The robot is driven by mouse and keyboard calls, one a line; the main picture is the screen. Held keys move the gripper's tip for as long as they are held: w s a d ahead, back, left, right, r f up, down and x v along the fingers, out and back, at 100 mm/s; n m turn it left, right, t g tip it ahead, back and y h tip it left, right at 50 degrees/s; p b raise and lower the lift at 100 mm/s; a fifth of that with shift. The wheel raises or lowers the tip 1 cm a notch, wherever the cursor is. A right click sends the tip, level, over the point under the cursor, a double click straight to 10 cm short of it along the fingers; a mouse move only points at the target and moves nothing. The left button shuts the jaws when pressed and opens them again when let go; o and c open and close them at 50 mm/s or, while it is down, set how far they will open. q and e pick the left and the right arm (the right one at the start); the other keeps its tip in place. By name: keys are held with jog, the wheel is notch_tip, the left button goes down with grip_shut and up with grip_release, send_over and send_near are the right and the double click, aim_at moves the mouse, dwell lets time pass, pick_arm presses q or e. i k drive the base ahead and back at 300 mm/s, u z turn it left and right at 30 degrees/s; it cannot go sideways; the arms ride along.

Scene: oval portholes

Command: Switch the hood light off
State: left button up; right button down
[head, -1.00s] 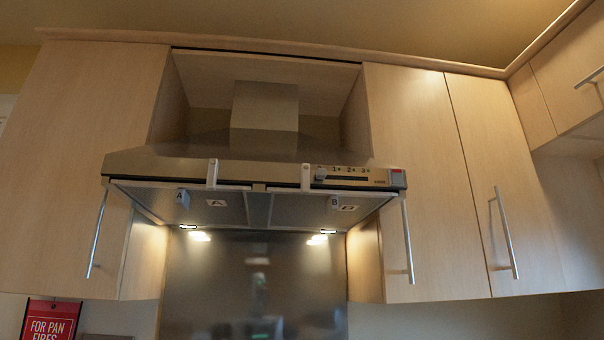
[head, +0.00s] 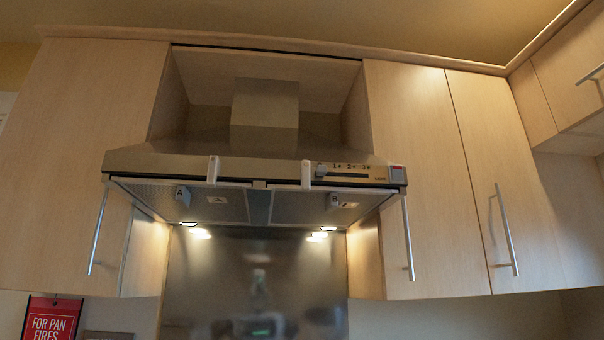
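The steel range hood (head: 225,166) hangs between the wall cabinets. Its two lamps, left (head: 200,234) and right (head: 317,237), are lit and shine on the backsplash. On the right of the hood's front edge is a control strip (head: 348,176) with a slider knob (head: 321,169) at its left end, under several small marks. The lettering is too small to read. Neither of my grippers is in view.
Two pale handles (head: 213,170) (head: 306,173) stick up at the hood's front edge, above filters tagged A and B. Wood cabinets (head: 420,180) with long bar handles flank the hood. A red pan-fire sign (head: 52,322) is at lower left. The space below the hood looks clear.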

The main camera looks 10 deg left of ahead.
aim_at(396, 171)
jog(key=z, duration=1.2)
jog(key=k, duration=0.65)
jog(key=u, duration=1.05)
jog(key=i, duration=0.5)
jog(key=z, duration=0.05)
